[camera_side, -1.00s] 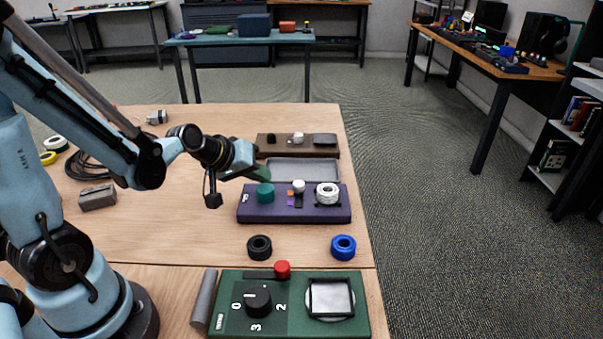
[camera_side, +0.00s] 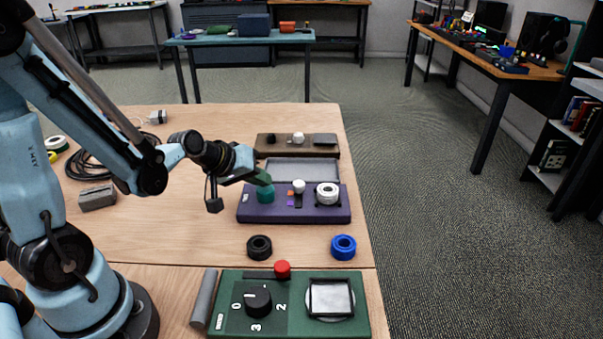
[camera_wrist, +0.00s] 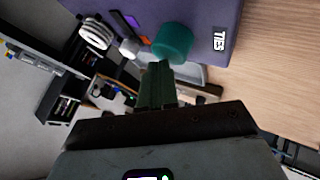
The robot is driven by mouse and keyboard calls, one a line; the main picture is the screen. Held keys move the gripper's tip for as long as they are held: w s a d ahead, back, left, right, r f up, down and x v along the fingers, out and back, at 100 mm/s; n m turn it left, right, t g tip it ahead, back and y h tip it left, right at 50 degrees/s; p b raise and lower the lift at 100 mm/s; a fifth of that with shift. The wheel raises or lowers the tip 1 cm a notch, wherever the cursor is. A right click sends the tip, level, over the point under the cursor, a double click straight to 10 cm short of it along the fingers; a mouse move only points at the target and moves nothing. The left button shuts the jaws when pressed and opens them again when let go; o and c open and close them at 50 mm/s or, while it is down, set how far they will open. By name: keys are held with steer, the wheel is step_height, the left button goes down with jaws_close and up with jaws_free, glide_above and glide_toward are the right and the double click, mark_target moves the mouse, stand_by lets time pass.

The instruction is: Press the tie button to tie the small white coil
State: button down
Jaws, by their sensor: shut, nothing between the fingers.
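The purple tie box (camera_side: 294,213) sits on the wooden table; its label reads "TIES" in the wrist view (camera_wrist: 228,20). A teal round button (camera_side: 265,194) stands at its left end and also shows in the wrist view (camera_wrist: 172,42). The white coil (camera_side: 327,193) lies at the box's right end and shows in the wrist view (camera_wrist: 96,34). A small white knob (camera_side: 298,187) is between them. My gripper (camera_side: 264,180) is shut and empty, its tips just above or at the teal button; I cannot tell whether they touch.
A grey tray (camera_side: 302,163) lies behind the box, and a brown panel (camera_side: 265,142) behind that. A black coil (camera_side: 259,247) and a blue coil (camera_side: 344,247) lie in front. A green panel (camera_side: 235,300) with a dial and red knob stands nearest.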

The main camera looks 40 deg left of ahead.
mark_target(261, 190)
steer(key=shift+f, duration=0.5)
stand_by(0.5)
steer(key=shift+r, duration=1.2)
steer(key=shift+r, duration=2.5)
steer(key=shift+d, duration=0.1)
steer(key=s+d+r+m+g, duration=0.1)
steer(key=s+d+m+g, duration=0.1)
steer(key=s+d+m, duration=0.4)
steer(key=shift+s+d+r+m, duration=0.25)
steer(key=shift+s+d+m, duration=0.15)
steer(key=shift+s+m, duration=0.9)
